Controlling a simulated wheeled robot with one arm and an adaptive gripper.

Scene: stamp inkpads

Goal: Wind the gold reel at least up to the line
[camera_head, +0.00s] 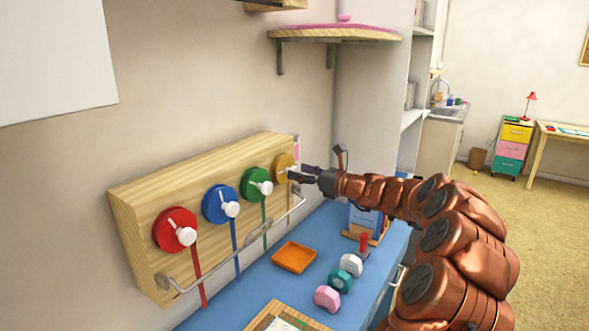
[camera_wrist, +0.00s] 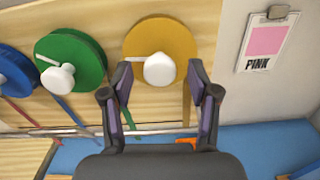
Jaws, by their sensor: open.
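The gold reel (camera_wrist: 150,35) is a round disc on the upright wooden board, with a white crank knob (camera_wrist: 159,71) on its face. In the head view the gold reel (camera_head: 284,165) is the rightmost reel, partly hidden by my gripper (camera_head: 305,174). A gold strap (camera_wrist: 186,105) hangs down from it. In the wrist view my gripper (camera_wrist: 160,98) is open, its two dark fingers on either side of the white knob. I cannot tell whether either finger touches the knob. I cannot make out the line on the strap.
Green (camera_head: 256,184), blue (camera_head: 220,204) and red (camera_head: 175,231) reels with white knobs sit left on the board. A metal rail (camera_head: 236,246) runs in front of the straps. An orange tray (camera_head: 294,257) and several stamps lie on the blue desk. A pink card (camera_wrist: 265,42) hangs right.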

